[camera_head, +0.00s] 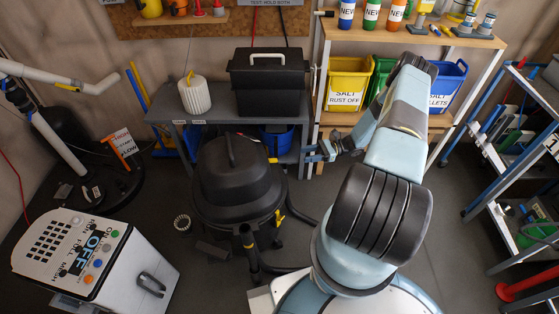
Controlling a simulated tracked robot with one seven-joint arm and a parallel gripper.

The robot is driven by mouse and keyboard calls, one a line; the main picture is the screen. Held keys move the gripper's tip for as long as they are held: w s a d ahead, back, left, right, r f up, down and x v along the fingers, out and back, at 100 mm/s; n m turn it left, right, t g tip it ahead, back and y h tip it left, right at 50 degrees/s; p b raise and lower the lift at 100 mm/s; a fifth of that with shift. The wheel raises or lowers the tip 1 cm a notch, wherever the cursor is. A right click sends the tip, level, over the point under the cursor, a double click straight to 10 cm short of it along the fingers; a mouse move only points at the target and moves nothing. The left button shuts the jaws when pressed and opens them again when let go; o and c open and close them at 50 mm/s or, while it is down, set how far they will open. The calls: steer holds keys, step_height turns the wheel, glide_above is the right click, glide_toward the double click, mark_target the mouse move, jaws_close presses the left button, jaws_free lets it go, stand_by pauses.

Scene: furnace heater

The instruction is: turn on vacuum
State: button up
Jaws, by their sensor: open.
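The vacuum (236,185) is a black canister with a domed lid and a top handle (231,150). It stands on the floor left of the middle, with yellow latches low on its sides. A small yellow and red part (272,160) shows at the upper right of its lid; I cannot tell whether it is the switch. My gripper (313,153) is open, just right of the lid and in front of the grey bench. I see no contact with the vacuum. My arm comes in from the right and hides part of the shelf behind.
A white control box (98,255) marked OFF stands at left. A black hose (292,268) lies on the floor. Shelves (520,150) stand at right.

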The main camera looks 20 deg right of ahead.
mark_target(274, 161)
steer(key=a, duration=1.3)
steer(key=shift+w+a, duration=0.1)
steer(key=shift+w, duration=0.25)
